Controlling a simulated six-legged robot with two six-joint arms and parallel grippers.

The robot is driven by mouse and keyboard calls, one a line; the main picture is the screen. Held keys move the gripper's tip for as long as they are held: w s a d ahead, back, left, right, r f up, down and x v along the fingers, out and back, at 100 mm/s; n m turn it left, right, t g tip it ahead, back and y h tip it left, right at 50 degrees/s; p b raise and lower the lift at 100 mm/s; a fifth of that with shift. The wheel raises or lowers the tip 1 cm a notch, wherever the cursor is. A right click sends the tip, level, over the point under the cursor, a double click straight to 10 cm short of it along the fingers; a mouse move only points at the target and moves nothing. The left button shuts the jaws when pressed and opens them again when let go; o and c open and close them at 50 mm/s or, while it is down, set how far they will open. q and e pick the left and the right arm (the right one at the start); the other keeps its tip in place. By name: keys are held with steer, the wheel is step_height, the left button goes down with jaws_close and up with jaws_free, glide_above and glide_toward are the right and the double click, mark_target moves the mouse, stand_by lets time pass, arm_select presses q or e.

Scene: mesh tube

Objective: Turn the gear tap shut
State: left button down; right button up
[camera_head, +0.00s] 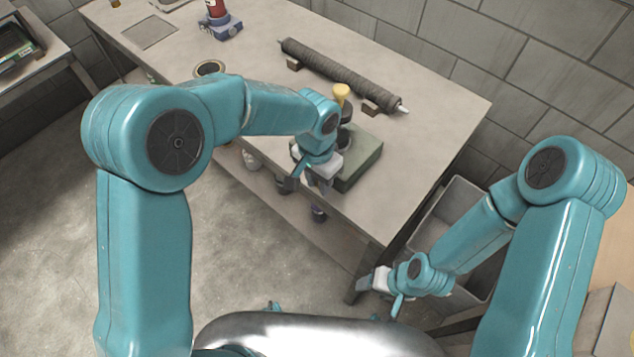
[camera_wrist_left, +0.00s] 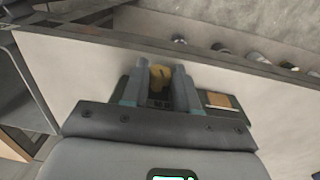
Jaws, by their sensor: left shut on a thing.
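A green block (camera_head: 362,160) sits near the front edge of the table, with a dark stem and a yellow knob (camera_head: 342,91) showing behind my left wrist. My left gripper (camera_head: 312,178) is down at the block's left side. In the left wrist view, its two fingers (camera_wrist_left: 161,84) are closed around a yellow-brown piece, which I take to be the gear tap (camera_wrist_left: 160,72). The block's edge (camera_wrist_left: 213,116) shows beside them. My arm hides most of the grip in the head view. My right gripper (camera_head: 372,284) hangs low, apart from the table; its fingers are small and unclear.
A dark mesh tube (camera_head: 345,75) lies on brown supports along the back of the table (camera_head: 440,120). A red item on a blue base (camera_head: 220,28) stands farther left. A grey bin (camera_head: 452,205) is right of the table. Several items sit on a shelf below the tabletop.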

arm_select(q)
steer(key=shift+s+t+y+b, duration=0.1)
steer(key=shift+t+y+b, duration=0.25)
steer(key=shift+t+y, duration=0.05)
steer(key=c, duration=1.1)
jaws_free()
steer(key=shift+c, duration=0.2)
step_height(320, 180, up, 16)
steer(key=shift+s+d+r+p, duration=0.2)
steer(key=shift+s+d+p, duration=0.05)
steer(key=shift+d+p, duration=0.2)
